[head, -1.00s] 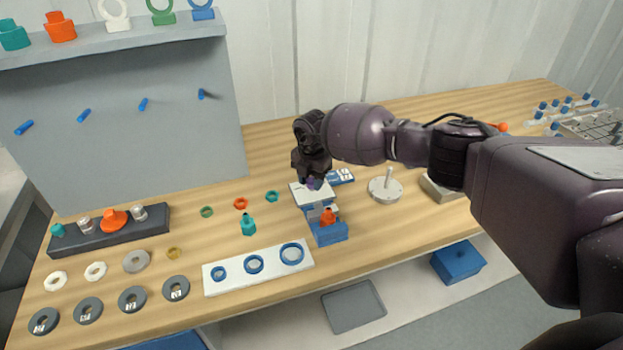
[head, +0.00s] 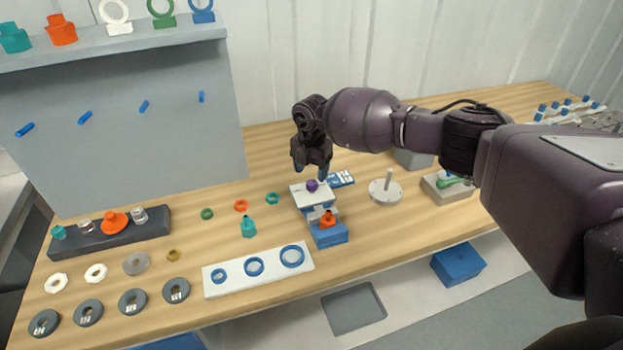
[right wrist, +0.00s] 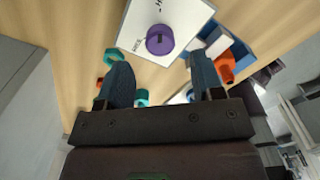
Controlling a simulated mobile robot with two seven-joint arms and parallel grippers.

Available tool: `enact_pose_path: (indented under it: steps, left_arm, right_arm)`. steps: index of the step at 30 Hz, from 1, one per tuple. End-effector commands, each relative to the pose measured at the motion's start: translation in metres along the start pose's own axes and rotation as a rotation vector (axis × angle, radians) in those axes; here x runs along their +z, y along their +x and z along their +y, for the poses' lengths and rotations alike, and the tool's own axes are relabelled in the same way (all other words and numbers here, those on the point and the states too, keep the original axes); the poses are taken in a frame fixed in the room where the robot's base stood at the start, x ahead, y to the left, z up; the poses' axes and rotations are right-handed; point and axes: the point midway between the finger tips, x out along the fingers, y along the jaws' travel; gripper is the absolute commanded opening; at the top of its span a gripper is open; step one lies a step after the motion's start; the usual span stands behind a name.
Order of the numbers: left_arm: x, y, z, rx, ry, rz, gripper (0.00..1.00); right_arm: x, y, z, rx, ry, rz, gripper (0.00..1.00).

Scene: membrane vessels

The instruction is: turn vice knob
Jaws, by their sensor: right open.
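The vice (head: 327,228) is a blue block on the bench with an orange piece (head: 327,218) at its jaws. Behind it a white plate carries a purple knob (head: 312,186). In the right wrist view the purple knob (right wrist: 160,40) sits on the white plate (right wrist: 178,14) beyond the fingertips, with a dark pointer line and lettering beside it. My right gripper (head: 312,170) is above the knob and apart from it. Its two fingers (right wrist: 160,78) are spread, with nothing between them. My left gripper is not in view.
A white board with blue rings (head: 237,280) lies in front. Several nuts (head: 240,205) and a teal bottle-shaped piece (head: 248,228) lie left of the vice. A round base with a peg (head: 386,192) and a grey block with a green handle (head: 447,186) stand right.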

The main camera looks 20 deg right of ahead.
Motion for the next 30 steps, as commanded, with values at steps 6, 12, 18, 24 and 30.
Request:
enact_pose_path:
  steps: [6,12,18,24,30]
  left_arm:
    - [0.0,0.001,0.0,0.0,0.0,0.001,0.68]
    - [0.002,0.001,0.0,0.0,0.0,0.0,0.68]
    - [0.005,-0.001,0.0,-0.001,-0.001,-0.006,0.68]
    - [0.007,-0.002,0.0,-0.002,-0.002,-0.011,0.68]
    - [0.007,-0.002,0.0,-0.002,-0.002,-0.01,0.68]
  right_arm:
    - [0.001,-0.039,0.0,0.0,0.0,-0.002,0.61]
    - [0.0,-0.059,0.0,-0.001,0.001,0.0,0.61]
    - [0.0,-0.064,0.0,-0.001,0.001,0.0,0.61]
    - [0.0,-0.064,0.0,-0.001,0.001,0.0,0.61]
    - [0.0,-0.064,0.007,0.044,-0.102,-0.003,0.61]
